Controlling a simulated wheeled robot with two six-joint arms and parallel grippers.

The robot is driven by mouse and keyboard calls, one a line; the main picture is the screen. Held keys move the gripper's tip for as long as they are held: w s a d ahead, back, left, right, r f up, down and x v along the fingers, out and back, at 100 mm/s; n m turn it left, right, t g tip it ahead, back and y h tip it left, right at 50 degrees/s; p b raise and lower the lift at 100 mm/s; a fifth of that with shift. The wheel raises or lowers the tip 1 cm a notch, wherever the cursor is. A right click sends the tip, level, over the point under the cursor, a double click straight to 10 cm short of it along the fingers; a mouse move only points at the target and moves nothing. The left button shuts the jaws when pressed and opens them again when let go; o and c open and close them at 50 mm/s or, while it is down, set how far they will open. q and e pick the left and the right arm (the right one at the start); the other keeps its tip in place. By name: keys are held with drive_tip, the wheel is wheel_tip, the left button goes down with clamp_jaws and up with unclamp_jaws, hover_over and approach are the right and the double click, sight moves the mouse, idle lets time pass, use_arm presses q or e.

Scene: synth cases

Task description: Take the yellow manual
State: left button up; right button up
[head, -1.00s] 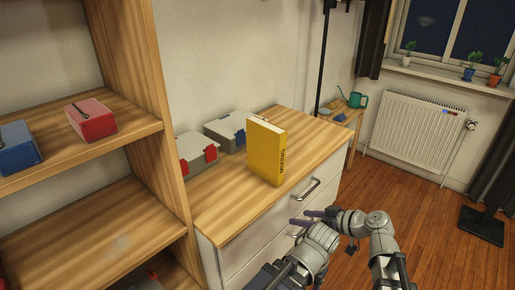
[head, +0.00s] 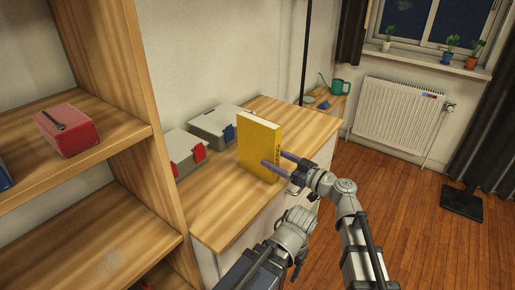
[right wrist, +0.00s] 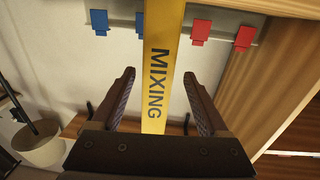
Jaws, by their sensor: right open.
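The yellow manual (head: 258,145) stands upright on the wooden top of the white drawer cabinet (head: 215,220). In the right wrist view its spine (right wrist: 161,60), lettered MIXING, runs between my two fingers. My right gripper (head: 273,160) is open at the manual's spine edge, one finger to each side, with a gap beside the spine on both sides in the wrist view. One finger overlaps the front cover in the head view. I cannot tell how far the fingers reach along the covers. My left gripper is not in view.
Two grey boxes stand behind the manual, one with red latches (head: 185,150) and one with blue latches (head: 219,125). A wooden shelf (head: 70,235) at the left holds a red box (head: 67,130). The front cabinet top is clear.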

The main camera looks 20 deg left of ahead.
sight(264, 150)
drive_tip(key=shift+w+a+r, duration=0.15)
drive_tip(key=shift+w+a, duration=0.15)
drive_tip(key=shift+a, duration=0.15)
drive_tip(key=x, duration=0.4)
drive_tip(key=shift+w+a+r+p, duration=0.15)
drive_tip(key=shift+a+r+p, duration=0.05)
drive_tip(key=shift+p, duration=0.15)
drive_tip(key=shift+c, duration=0.2)
clamp_jaws()
idle(0.7)
